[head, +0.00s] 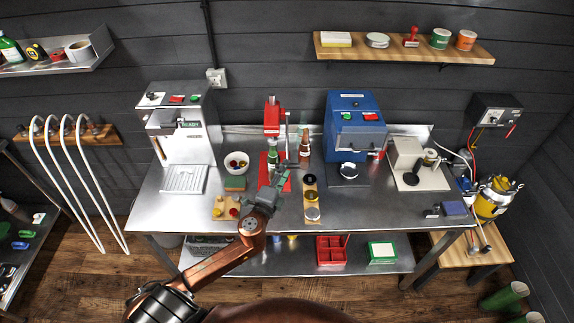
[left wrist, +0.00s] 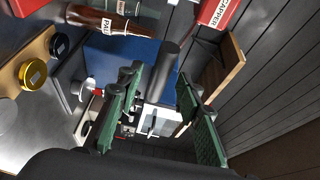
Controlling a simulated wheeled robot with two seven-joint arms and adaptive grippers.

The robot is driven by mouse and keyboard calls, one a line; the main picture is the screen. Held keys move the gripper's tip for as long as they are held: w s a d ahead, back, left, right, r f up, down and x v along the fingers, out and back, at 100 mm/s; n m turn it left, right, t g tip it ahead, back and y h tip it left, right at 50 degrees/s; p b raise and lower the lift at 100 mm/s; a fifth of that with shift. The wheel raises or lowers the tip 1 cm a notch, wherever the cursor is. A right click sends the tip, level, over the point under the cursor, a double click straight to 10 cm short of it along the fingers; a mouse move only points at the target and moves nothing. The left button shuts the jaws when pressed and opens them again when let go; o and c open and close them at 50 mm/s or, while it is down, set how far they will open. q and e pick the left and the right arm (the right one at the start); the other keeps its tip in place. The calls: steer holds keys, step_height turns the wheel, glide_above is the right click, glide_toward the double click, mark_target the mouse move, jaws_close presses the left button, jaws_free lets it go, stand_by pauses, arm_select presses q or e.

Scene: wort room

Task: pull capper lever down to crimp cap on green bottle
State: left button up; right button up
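The red capper (head: 272,116) stands at the middle back of the steel bench, with a red base and a thin grey upright part (head: 287,134). The green bottle (head: 272,158) stands upright at the capper; whether a cap sits on it is too small to tell. My left gripper (head: 272,187) is in front of the capper base and partly covers it. In the left wrist view, its green fingers (left wrist: 160,112) are apart, with a dark cylindrical bar (left wrist: 163,75), apparently the lever grip, between them. I cannot tell whether they touch it. My right gripper is out of view.
A brown bottle (head: 304,144) stands just right of the capper. A white bowl (head: 236,163) is to the left, a wooden board with round lids (head: 311,199) to the right. A blue machine (head: 355,125) and a silver machine (head: 182,125) flank them. The bench's front right is mostly clear.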

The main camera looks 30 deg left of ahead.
arm_select(q)
steer(key=shift+w+a, duration=0.2)
steer(key=shift+w, duration=1.15)
steer(key=shift+c, duration=0.5)
steer(key=shift+f, duration=0.1)
steer(key=c, duration=0.8)
steer(key=shift+s+f, duration=0.1)
jaws_close()
